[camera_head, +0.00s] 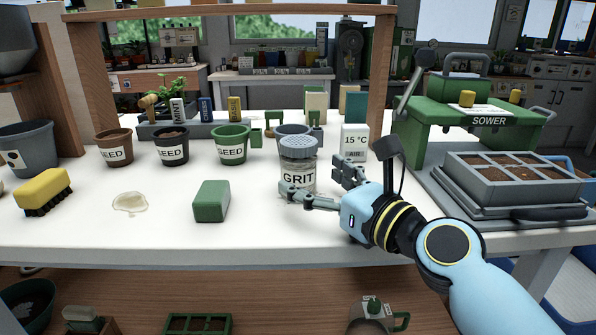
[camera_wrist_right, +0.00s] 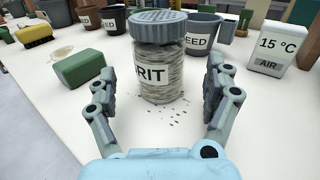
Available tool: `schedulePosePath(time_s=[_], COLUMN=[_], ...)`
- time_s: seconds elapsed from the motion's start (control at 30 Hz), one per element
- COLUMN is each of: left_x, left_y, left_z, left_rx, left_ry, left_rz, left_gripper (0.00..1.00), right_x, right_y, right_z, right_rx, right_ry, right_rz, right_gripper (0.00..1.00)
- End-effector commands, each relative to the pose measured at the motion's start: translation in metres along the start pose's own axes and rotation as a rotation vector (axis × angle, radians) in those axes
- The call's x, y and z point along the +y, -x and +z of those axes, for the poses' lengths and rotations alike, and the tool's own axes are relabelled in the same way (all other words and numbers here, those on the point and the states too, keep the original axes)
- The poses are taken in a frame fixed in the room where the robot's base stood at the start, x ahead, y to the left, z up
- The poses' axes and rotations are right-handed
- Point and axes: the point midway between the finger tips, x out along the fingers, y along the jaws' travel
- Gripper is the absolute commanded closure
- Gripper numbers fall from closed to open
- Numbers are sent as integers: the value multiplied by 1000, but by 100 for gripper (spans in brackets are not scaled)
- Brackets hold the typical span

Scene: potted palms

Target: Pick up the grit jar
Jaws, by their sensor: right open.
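The grit jar (camera_head: 299,167) stands upright on the white bench, a clear jar of pale grit with a grey perforated lid and a GRIT label. It also shows in the right wrist view (camera_wrist_right: 158,70), with some dark grains scattered on the bench in front of it. My right gripper (camera_head: 312,184) comes in from the right and is open. In the wrist view its two fingers (camera_wrist_right: 159,95) are spread wide, one to each side of the jar's near front, with visible gaps to the jar. My left gripper is in neither view.
A green block (camera_head: 212,201) lies left of the jar, beside a pale spill (camera_head: 130,203) and a yellow brush (camera_head: 43,190). SEED pots (camera_head: 230,144) and a thermometer display (camera_head: 354,142) stand behind. A green sower (camera_head: 480,130) and seed tray (camera_head: 510,180) fill the right.

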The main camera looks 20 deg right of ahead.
Motion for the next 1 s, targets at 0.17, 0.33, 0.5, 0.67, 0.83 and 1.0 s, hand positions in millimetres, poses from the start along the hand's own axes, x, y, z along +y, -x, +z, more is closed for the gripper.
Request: schedulePosePath(time_s=[0.17, 0.33, 0.5, 0.67, 0.83, 1.0], left_x=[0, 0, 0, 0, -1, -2], left_y=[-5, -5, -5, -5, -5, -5], left_z=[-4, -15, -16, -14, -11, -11], left_rx=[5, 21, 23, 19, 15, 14], left_ry=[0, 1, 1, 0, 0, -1], left_rz=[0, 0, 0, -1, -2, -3], left_gripper=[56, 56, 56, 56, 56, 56], right_x=[0, 0, 0, 0, 0, 0], right_y=[-30, -43, -43, -43, -43, -43], right_z=[0, 0, 0, 0, 0, 0], right_rx=[-3, 0, 0, 0, 0, 0], right_ry=[-3, -1, -1, -1, -1, -1], right_rz=[-1, 0, 0, 0, 0, 0], right_gripper=[15, 15, 15, 32, 54, 76])
